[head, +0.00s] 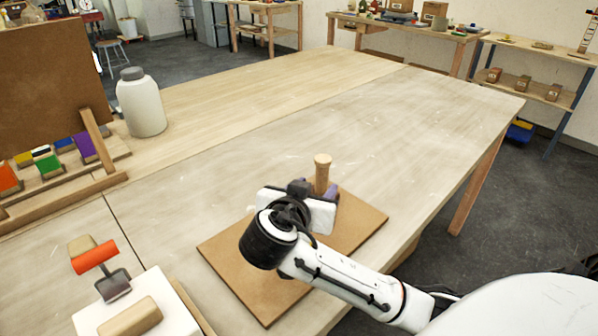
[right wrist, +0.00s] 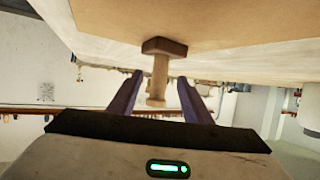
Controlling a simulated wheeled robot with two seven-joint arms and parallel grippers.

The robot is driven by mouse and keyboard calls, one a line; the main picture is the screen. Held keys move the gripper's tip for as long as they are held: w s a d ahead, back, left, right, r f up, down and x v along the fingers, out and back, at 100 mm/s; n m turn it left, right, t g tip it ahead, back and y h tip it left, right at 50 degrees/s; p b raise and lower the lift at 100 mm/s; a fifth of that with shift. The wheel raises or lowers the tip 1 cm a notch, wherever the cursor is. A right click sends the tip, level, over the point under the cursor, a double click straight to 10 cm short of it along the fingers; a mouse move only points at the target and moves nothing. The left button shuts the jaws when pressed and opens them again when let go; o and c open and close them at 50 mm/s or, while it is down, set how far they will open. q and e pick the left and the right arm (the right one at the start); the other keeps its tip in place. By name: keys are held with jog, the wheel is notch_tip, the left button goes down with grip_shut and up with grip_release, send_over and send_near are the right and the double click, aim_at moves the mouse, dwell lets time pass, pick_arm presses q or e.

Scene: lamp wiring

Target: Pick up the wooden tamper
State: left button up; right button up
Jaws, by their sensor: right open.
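The wooden tamper (head: 322,170) stands upright on a brown board (head: 365,222) on the table. Its round light-wood handle sticks up beyond my right gripper, and its lower part is hidden in the head view. In the right wrist view the tamper (right wrist: 159,82) appears upside down, with a wider, darker block at its foot against the board. My right gripper (head: 325,191) is open, low over the board, with its purple fingers (right wrist: 160,78) on either side of the handle. Visible gaps show between handle and fingers. My left gripper is out of view.
A tool with an orange grip (head: 95,256) and a white block with a wooden handle (head: 130,316) are at the front left. A white jar (head: 141,103) and a rack of coloured blocks (head: 60,165) stand at the left. The table's far right is clear.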

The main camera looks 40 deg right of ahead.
aim_at(322, 183)
jog(key=shift+w+d, duration=0.2)
jog(key=shift+d, duration=0.2)
jog(key=x, duration=0.3)
jog(key=shift+d+f, duration=0.15)
jog(key=shift+d, duration=0.3)
jog(key=p+x, duration=0.1)
jog(key=x, duration=0.3)
jog(key=shift+w+f, duration=0.15)
jog(key=shift+w, duration=0.05)
jog(key=shift+w+d+f, duration=0.2)
jog(key=shift+d, duration=0.05)
jog(key=shift+f, duration=0.1)
jog(key=c, duration=1)
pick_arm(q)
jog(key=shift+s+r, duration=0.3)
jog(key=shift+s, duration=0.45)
pick_arm(e)
grip_shut()
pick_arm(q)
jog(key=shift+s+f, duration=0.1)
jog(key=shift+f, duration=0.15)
pick_arm(e)
notch_tip(322, 183, up, 10)
